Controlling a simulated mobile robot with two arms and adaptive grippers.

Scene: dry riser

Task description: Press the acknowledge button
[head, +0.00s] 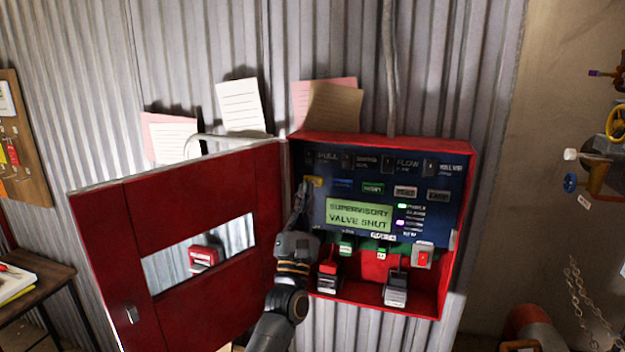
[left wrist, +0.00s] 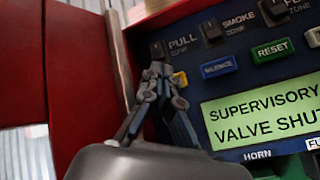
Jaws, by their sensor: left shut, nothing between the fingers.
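The open red alarm panel (head: 449,262) hangs on the corrugated wall, with a dark blue face and a lit green display reading "SUPERVISORY VALVE SHUT" (head: 358,216). At the left end of its button row is a yellow button (head: 317,181), its label unreadable; it also shows in the left wrist view (left wrist: 180,79), partly hidden by my fingers. My left gripper (head: 303,188) is shut and empty, its tips just left of the yellow button. In the left wrist view the gripper (left wrist: 157,72) overlaps the button's left side; I cannot tell whether it touches. My right gripper is not in view.
The blue silence button (left wrist: 218,67) and green reset button (left wrist: 272,50) sit right of the yellow one. The red door (head: 97,235) stands open to the left. Switches and a red-rocker box (head: 423,256) fill the lower panel.

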